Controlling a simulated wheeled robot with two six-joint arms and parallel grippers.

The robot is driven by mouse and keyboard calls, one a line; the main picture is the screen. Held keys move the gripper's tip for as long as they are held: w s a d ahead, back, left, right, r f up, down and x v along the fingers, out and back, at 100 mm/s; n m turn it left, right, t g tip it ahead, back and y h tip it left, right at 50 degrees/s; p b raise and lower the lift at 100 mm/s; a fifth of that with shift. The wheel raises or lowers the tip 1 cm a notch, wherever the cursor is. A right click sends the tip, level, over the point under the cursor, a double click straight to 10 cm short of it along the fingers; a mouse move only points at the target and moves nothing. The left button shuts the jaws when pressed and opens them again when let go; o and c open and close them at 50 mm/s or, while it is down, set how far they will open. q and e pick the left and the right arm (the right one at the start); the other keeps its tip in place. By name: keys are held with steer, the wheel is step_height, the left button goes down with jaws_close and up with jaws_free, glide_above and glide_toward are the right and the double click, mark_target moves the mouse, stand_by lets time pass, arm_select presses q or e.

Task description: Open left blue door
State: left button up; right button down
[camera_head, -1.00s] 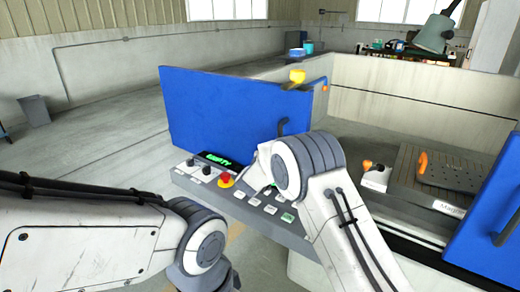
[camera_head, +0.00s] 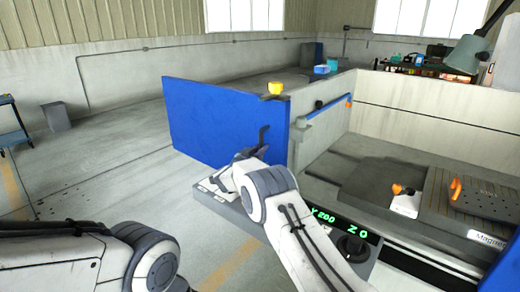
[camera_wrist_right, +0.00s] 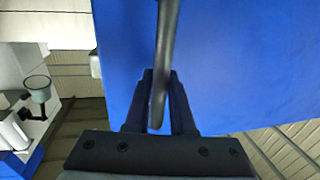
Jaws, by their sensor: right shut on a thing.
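The left blue door (camera_head: 215,120) stands at the middle left in the head view, with open space between it and the right blue door (camera_head: 503,250). My right gripper (camera_head: 252,152) is at the left door's dark handle (camera_head: 265,137), partly hidden by my own wrist. In the right wrist view, the door (camera_wrist_right: 235,60) fills much of the picture. The fingers of my right gripper (camera_wrist_right: 160,80) are shut on the dark handle (camera_wrist_right: 168,35), one on each side of it. My left arm shows at the lower left, but its gripper is out of view.
The control panel (camera_head: 352,246) with green digits is partly hidden behind my right arm. Inside the machine are a dark plate (camera_head: 490,200) and a white block with an orange knob (camera_head: 404,200). A grey bin (camera_head: 56,116) stands far left. Floor left of the door is clear.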

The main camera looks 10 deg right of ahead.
steer(key=shift+d+r, duration=0.15)
steer(key=shift+d, duration=0.05)
steer(key=c, duration=0.8)
jaws_free()
steer(key=shift+w, duration=0.1)
steer(key=shift+o, duration=0.2)
steer(key=shift+a, duration=0.1)
steer(key=shift+a, duration=0.1)
steer(key=b+v, duration=0.1)
steer(key=v, duration=0.9)
steer(key=shift+a, duration=0.15)
